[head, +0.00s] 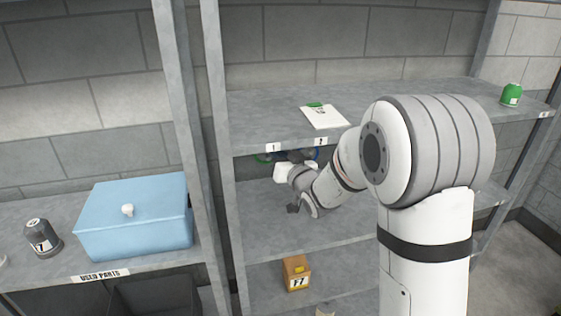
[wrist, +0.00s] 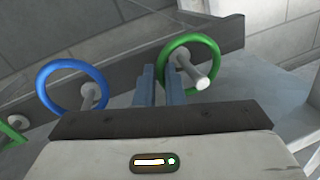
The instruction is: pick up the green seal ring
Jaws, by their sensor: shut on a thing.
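The green seal ring (wrist: 216,58) is in the right half of the wrist view, around a pale peg (wrist: 205,82) that sticks out from a grey rail. My gripper (wrist: 161,72) is shut on the left side of this ring, one finger on each side of its rim. The ring is still around the peg. In the head view my gripper is under the front edge of the upper shelf, near the labels 1 and 2, and the ring it holds is mostly hidden there.
A blue ring (wrist: 45,84) hangs around another peg to the left, with part of another green ring (wrist: 12,130) at the left edge. A white card (head: 325,118) and green can (head: 511,96) are on the upper shelf. A small brown box (head: 296,274) is below; a blue box (head: 135,220) stands left.

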